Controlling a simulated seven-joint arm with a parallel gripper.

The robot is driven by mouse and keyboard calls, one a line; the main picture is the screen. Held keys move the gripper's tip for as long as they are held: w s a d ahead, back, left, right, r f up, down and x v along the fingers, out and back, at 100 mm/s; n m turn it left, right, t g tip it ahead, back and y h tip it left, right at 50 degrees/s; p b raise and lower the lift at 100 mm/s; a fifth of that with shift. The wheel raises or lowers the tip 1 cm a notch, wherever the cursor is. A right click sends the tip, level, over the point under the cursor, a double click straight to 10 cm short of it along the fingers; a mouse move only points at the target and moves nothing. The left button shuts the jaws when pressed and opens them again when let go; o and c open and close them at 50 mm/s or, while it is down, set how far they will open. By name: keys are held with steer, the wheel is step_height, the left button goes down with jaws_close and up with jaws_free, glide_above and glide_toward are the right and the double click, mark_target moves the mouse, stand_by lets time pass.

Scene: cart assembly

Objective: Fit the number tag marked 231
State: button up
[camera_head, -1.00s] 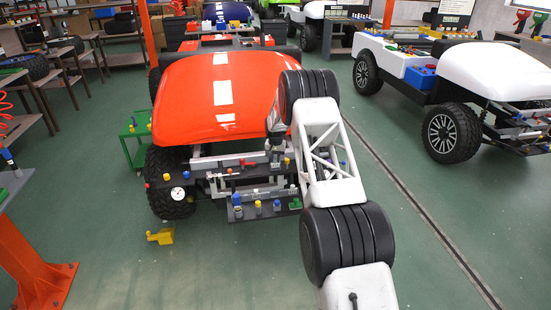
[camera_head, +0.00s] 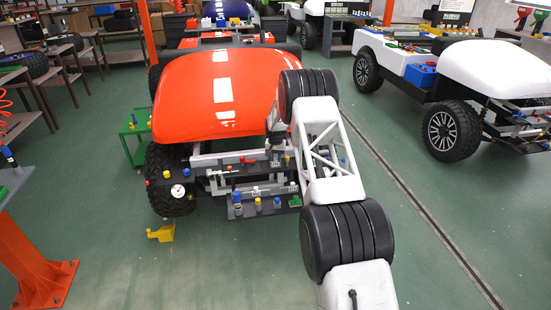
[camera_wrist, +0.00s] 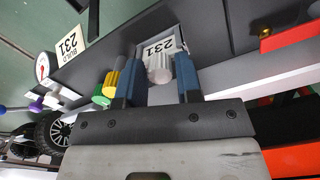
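The number tag marked 231 (camera_wrist: 166,46) is a white plate with black digits, seen in the wrist view with a ribbed grey knob (camera_wrist: 159,70) on its near side. My gripper (camera_wrist: 160,64) has its two blue fingers on either side of this knob, closed against it. The tag overlaps a dark bar of the cart front (camera_wrist: 206,30); I cannot tell whether it touches the bar. In the head view the tag is too small or hidden to make out. A white card reading BUILD 231 (camera_wrist: 71,42) lies left of the tag.
The orange-hooded cart (camera_head: 215,95) stands ahead, with several coloured knobs on its front. A round gauge (camera_wrist: 42,66) and yellow and green knobs (camera_wrist: 106,88) lie left of my fingers. A white cart (camera_head: 495,70) stands at right; green floor lies between.

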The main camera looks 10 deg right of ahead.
steer(key=o, duration=0.3)
steer(key=shift+o, duration=0.2)
steer(key=shift+r, duration=0.15)
steer(key=shift+r, duration=3.75)
